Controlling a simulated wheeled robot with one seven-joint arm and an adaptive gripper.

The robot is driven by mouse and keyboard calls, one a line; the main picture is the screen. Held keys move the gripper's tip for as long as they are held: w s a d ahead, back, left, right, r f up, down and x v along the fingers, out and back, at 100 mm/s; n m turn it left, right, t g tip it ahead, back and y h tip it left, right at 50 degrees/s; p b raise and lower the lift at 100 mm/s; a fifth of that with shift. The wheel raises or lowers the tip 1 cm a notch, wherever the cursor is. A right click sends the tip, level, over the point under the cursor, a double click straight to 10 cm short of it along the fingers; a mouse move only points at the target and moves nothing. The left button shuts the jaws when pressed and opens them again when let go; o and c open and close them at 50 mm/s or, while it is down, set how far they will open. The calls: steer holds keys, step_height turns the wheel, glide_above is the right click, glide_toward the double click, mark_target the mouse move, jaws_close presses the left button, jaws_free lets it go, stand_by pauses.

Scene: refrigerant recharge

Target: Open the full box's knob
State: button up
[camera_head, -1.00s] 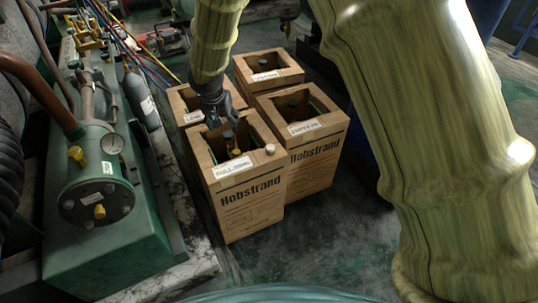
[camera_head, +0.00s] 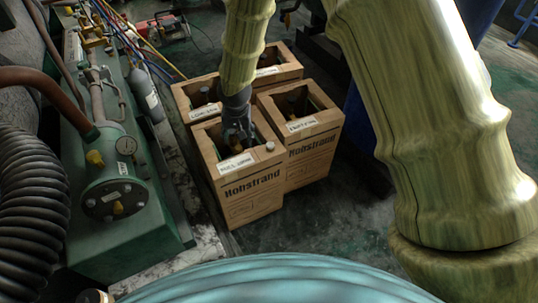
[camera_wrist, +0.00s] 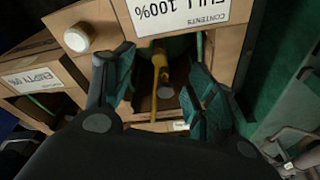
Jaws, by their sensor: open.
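The full box (camera_head: 248,199) is the front cardboard box marked Hobstrand. Its label (camera_wrist: 182,12) reads "CONTENTS FULL 100%" in the wrist view, upside down. Inside its open top, a yellow valve with a stem (camera_wrist: 159,75) shows in the wrist view. My gripper (camera_head: 240,138) points down into the box's opening; in the wrist view my gripper (camera_wrist: 158,92) has its two fingers apart on either side of the yellow stem, with a gap around it. A pale round cap (camera_wrist: 79,38) sits on the box's top corner. The knob itself is not clearly distinguishable.
A box marked empty (camera_head: 312,160) stands at the right, and more boxes (camera_head: 188,98) stand behind. A green machine with a gauge (camera_head: 108,205) and a grey cylinder (camera_head: 146,96) are at the left. Dark floor (camera_head: 300,235) is free in front.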

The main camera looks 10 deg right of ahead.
steer(key=shift+s+d+r+g+y+p, duration=0.1)
steer(key=shift+s+d+p, duration=0.15)
steer(key=shift+s+p, duration=0.35)
steer(key=shift+s+d+r+g+y+p, duration=0.15)
steer(key=shift+s+d+p, duration=0.1)
steer(key=shift+s+p, duration=0.35)
steer(key=shift+s+d+r+g+y+p, duration=0.1)
steer(key=shift+s+d+p, duration=0.15)
steer(key=shift+s+p, duration=0.35)
steer(key=s+d+r+p, duration=0.3)
steer(key=s+d+p, duration=0.2)
steer(key=s+p, duration=0.6)
steer(key=shift+s+d+r+n+g+y+p, duration=0.15)
steer(key=shift+s+d+n+g+y+p, duration=0.25)
steer(key=shift+p, duration=1.1)
